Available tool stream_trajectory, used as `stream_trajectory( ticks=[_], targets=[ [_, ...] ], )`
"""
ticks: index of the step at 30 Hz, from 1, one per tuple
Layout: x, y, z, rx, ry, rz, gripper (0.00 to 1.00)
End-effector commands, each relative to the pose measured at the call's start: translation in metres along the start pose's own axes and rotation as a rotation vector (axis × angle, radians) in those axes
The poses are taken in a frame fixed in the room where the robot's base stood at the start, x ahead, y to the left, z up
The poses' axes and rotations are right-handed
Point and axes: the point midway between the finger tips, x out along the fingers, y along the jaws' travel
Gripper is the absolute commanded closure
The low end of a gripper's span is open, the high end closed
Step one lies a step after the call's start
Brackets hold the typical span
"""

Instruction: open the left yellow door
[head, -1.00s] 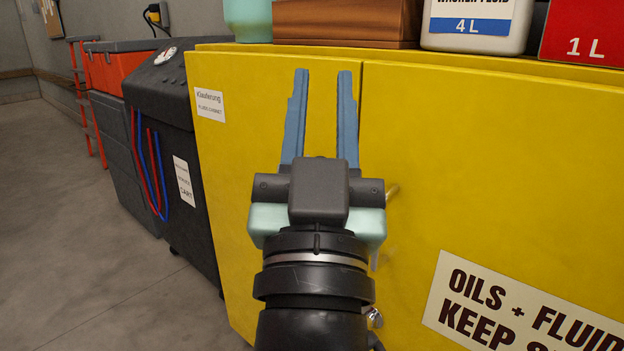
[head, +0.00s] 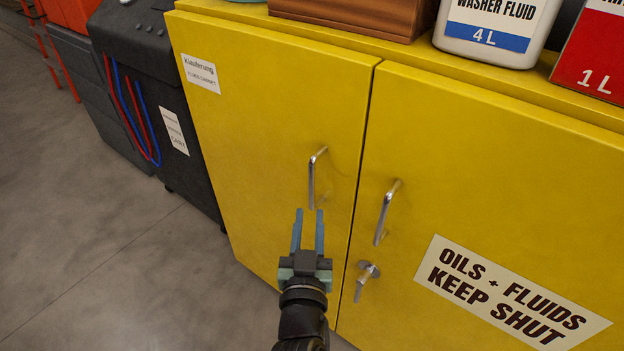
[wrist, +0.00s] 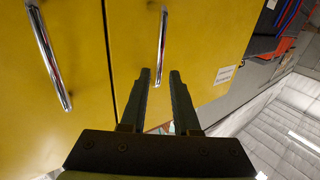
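The left yellow door (head: 260,120) is shut, flush with the right yellow door (head: 470,190). Its silver bar handle (head: 312,180) stands upright near its right edge; it also shows in the wrist view (wrist: 162,45). The right door has its own bar handle (head: 385,213), seen at the left of the wrist view (wrist: 50,60). My gripper (head: 308,212) is open and empty, its two blue fingers at about the lower end of the left handle in the head view.
A silver lock lever (head: 366,280) sticks out of the right door below its handle. A dark cart (head: 150,80) with red and blue hoses stands left of the cabinet. Containers, including a washer fluid jug (head: 490,30), stand on top. The floor (head: 110,260) at left is clear.

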Motion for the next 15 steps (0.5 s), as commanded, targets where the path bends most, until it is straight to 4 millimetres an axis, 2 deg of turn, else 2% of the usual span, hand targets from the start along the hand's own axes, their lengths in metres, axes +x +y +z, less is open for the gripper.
stream_trajectory(
  ticks=[9,15],
  targets=[
    [0.058,0.0,-0.001,-0.002,0.003,0.001,0.7],
    [0.084,0.0,0.0,-0.001,0.002,0.0,0.7]
  ],
)
